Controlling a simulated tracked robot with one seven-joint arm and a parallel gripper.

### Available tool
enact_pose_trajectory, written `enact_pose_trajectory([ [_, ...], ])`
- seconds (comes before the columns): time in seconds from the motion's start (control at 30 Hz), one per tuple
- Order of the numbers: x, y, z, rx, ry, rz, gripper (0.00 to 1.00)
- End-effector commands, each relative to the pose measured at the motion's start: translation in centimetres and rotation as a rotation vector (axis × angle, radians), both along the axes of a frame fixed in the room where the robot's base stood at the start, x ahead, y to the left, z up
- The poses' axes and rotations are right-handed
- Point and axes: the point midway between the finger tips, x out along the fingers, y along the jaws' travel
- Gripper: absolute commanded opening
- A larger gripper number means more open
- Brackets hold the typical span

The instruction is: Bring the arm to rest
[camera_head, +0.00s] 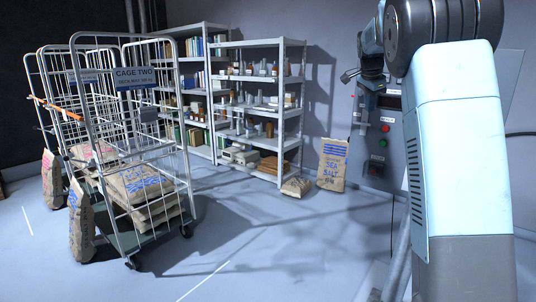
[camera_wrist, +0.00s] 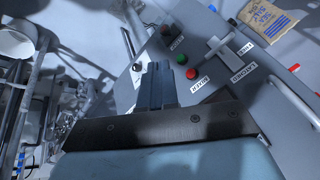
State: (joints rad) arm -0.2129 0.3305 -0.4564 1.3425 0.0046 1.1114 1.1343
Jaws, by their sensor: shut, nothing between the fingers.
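My arm rises at the right of the head view, bent at the top. My gripper (camera_head: 350,76) hangs beside a grey control panel (camera_head: 410,152), partly hidden by my own arm. In the wrist view my gripper (camera_wrist: 157,68) has its dark fingers together with nothing between them. I cannot tell whether the fingertips touch the panel.
A T-shaped handle (camera_wrist: 222,48) stands on the panel. A sea salt sack (camera_head: 332,164) stands near the shelves (camera_head: 262,105), a smaller sack (camera_head: 296,187) beside it. A wire cage cart (camera_head: 125,115) holds sacks at left. The middle floor is clear.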

Motion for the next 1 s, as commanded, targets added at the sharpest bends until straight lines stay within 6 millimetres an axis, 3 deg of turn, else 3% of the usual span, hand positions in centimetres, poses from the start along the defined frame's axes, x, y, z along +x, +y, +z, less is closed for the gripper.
enact_pose_trajectory([
  [0.23, -7.6, 0.6, 1.3, 0.021, 0.008, 0.185, 0.0],
  [0.53, -16.8, 2.7, 1.5, 0.005, 0.006, 0.43, 0.0],
  [1.0, -31.6, 7.3, -1.4, -0.111, -0.009, 0.824, 0.0],
])
